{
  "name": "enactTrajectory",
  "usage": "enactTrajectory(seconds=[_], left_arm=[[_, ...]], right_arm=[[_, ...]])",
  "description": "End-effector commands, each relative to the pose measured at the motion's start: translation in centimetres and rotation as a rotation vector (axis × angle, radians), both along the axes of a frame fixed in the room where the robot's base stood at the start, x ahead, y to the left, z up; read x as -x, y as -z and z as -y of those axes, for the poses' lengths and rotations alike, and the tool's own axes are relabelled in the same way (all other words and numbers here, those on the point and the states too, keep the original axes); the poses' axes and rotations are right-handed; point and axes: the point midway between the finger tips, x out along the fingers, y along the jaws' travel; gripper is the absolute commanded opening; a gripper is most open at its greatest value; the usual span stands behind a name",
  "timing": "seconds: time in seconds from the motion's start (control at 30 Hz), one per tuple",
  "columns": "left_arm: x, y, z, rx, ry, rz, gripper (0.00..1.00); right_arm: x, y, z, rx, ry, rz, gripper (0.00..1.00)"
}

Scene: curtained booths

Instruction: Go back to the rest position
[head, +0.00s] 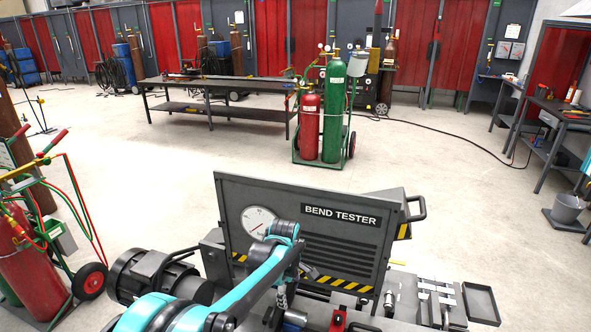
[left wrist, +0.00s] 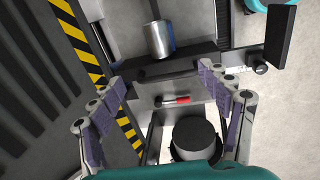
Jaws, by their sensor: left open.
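My left arm comes in from the bottom left of the head view and bends down in front of the grey bend tester (head: 300,222). My left gripper (head: 280,298) is low at the machine's front, partly hidden by the arm. In the left wrist view the same gripper (left wrist: 163,82) has its two padded fingers spread wide, with nothing held between them. Beyond the fingers are a silver cylinder (left wrist: 160,40) and a small red-and-silver part (left wrist: 176,100) on the machine. My right gripper is not in view.
A yellow-black striped edge (left wrist: 82,45) runs along the machine panel close to my left fingers. A cart with green and red cylinders (head: 333,110) stands behind the tester. A red-cylinder cart (head: 35,270) is at left. A long table (head: 215,88) stands farther back. Open floor lies between.

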Motion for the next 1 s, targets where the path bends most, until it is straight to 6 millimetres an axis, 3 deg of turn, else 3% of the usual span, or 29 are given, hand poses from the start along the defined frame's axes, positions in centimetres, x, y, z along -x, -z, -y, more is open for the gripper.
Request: enactTrajectory(seconds=[0.17,0.3,0.5,0.63,0.8,1.0], left_arm=[[3.7,-4.8,-3.6,-0.020,0.177,0.081,0.78],[7.8,-8.2,-6.8,-0.062,0.366,0.169,0.78],[14.5,-10.7,-10.8,-0.161,0.629,0.287,0.78],[18.8,-10.9,-12.9,-0.249,0.797,0.354,0.78],[23.4,-9.7,-14.8,-0.372,0.986,0.416,0.78],[26.0,-8.4,-15.7,-0.464,1.108,0.447,0.78]], right_arm=[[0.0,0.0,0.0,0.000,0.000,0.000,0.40],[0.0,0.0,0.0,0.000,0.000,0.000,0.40],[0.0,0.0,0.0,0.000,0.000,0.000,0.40],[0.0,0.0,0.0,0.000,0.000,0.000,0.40],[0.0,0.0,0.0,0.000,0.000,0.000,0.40],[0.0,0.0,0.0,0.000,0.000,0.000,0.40]])
